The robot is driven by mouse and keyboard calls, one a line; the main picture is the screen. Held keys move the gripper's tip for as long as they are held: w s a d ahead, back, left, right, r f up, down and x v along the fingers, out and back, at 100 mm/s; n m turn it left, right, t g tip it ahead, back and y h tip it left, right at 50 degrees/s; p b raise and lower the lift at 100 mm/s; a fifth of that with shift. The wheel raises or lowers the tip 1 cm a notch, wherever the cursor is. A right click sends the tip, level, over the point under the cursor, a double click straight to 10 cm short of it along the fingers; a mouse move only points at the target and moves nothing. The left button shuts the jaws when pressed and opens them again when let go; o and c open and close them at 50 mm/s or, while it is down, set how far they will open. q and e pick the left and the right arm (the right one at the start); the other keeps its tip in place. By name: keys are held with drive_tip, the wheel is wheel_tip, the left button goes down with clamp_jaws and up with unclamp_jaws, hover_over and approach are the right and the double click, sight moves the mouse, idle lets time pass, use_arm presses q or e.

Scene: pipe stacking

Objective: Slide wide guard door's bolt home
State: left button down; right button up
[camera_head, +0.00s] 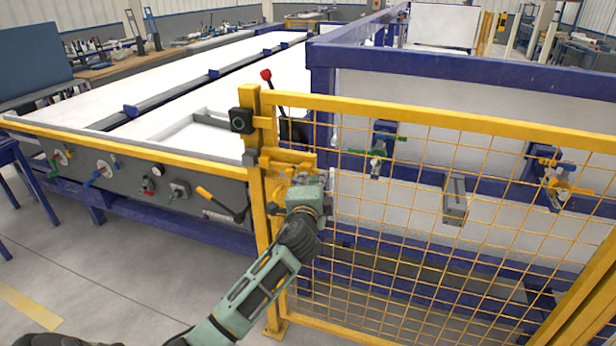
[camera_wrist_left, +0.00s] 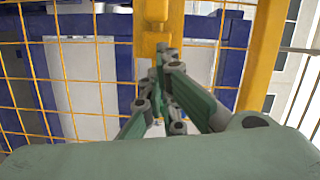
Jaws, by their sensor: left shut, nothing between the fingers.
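The wide guard door (camera_head: 450,118) is a yellow frame with wire mesh; it stands upright beside a yellow post (camera_head: 252,190). The yellow bolt assembly (camera_head: 288,157) sits at the door's post-side edge. My left gripper (camera_head: 303,178) is just below it, in front of the door. In the left wrist view the gripper (camera_wrist_left: 166,58) has its fingers together with nothing between them. A yellow bolt part (camera_wrist_left: 156,12) shows just above the fingertips; whether they touch it I cannot tell. How far the bolt reaches into the post is unclear. My right gripper is not in view.
A black box (camera_head: 241,121) is fixed on the post, and a red-knobbed lever (camera_head: 267,76) stands behind it. A grey panel with handles (camera_head: 150,185) lies left of the post. Blue framing and a grey box (camera_head: 455,198) are behind the mesh. Floor is clear at lower left.

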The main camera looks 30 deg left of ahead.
sight(286, 173)
use_arm(q)
drive_tip(key=shift+s+a, duration=0.25)
drive_tip(key=shift+a, duration=0.5)
drive_tip(key=shift+f, duration=0.1)
drive_tip(key=shift+w, duration=0.1)
drive_tip(key=a, duration=0.2)
drive_tip(key=s+a, duration=0.1)
drive_tip(key=a, duration=0.1)
drive_tip(key=a+p, duration=0.1)
drive_tip(key=a, duration=0.1)
drive_tip(key=shift+s+a, duration=0.2)
drive_tip(key=shift+s, duration=0.1)
drive_tip(key=shift+d, duration=0.15)
